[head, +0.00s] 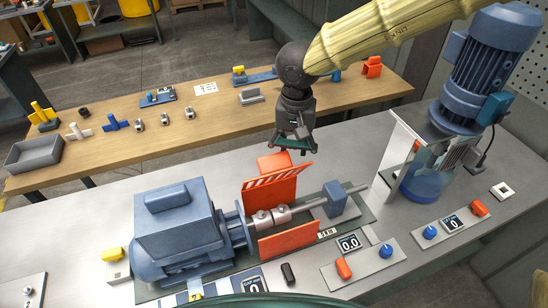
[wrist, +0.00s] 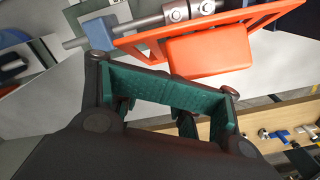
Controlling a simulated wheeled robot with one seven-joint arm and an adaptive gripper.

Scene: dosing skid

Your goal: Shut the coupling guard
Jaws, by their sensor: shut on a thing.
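The coupling guard (head: 277,190) is an orange cover with a white-striped edge, standing swung open behind the shaft coupling (head: 272,217). The coupling is bare between the blue motor (head: 180,230) and the blue bearing block (head: 335,198). An orange block (head: 275,163) sticks out from the guard's back; it shows large in the wrist view (wrist: 208,55). My gripper (head: 295,143), with green fingers, is at the guard's back by this block. In the wrist view my fingers (wrist: 165,88) overlap the block's lower edge. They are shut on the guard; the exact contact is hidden.
A fixed orange plate (head: 289,246) stands on the coupling's near side. Control panels (head: 358,262) lie in front. A wooden bench (head: 150,140) with small parts runs behind.

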